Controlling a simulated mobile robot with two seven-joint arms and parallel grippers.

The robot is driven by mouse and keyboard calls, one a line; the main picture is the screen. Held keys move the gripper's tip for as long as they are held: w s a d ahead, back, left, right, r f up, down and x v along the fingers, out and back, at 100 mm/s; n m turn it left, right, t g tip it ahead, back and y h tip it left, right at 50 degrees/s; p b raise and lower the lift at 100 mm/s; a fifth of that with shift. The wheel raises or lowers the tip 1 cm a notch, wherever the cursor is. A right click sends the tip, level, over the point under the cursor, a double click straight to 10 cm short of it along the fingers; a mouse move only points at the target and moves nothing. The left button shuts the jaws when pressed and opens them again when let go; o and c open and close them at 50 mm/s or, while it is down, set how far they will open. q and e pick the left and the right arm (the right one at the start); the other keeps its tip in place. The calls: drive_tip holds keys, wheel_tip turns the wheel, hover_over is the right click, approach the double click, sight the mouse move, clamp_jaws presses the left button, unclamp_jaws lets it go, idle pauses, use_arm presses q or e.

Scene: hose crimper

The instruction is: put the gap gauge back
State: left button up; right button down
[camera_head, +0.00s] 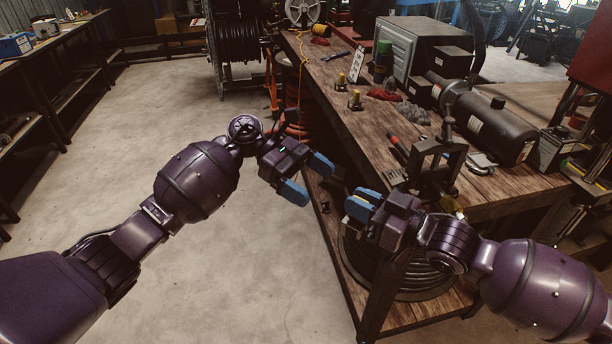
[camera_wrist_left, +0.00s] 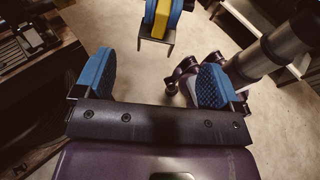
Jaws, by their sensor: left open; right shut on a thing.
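The gap gauge (camera_wrist_left: 161,20) shows in the left wrist view as a yellow block with a grey forked end. My right gripper (camera_head: 361,203) is shut on it, with blue fingertips on both sides of the yellow part. In the head view only a thin yellow sliver shows between those fingertips, in front of the bench's near edge. My left gripper (camera_head: 307,179) is open and empty, left of the right gripper. Its two blue pads also frame the left wrist view (camera_wrist_left: 155,84), with the gauge apart from them. I cannot make out the gauge's resting place.
The wooden bench (camera_head: 335,87) holds a black clamp-like device (camera_head: 434,165), a black cylindrical machine (camera_head: 490,125), a grey cabinet (camera_head: 408,50) and a red-handled tool (camera_head: 398,146). Yellow-topped fittings (camera_head: 355,100) stand near its left edge. A coiled hose (camera_head: 420,278) lies below. The floor at left is clear.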

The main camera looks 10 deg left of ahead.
sight(349, 221)
use_arm(q)
drive_tip(key=x, duration=1)
drive_tip(key=shift+s+d+f, duration=0.1)
drive_tip(key=shift+d, duration=0.2)
drive_tip(key=shift+c, duration=0.4)
drive_tip(key=c, duration=0.7)
drive_tip(key=shift+c, duration=1.2)
use_arm(e)
drive_tip(key=c, duration=1.4)
unclamp_jaws()
drive_tip(key=shift+c, duration=0.2)
drive_tip(key=o, duration=0.4)
drive_tip(key=shift+s+d, duration=0.1)
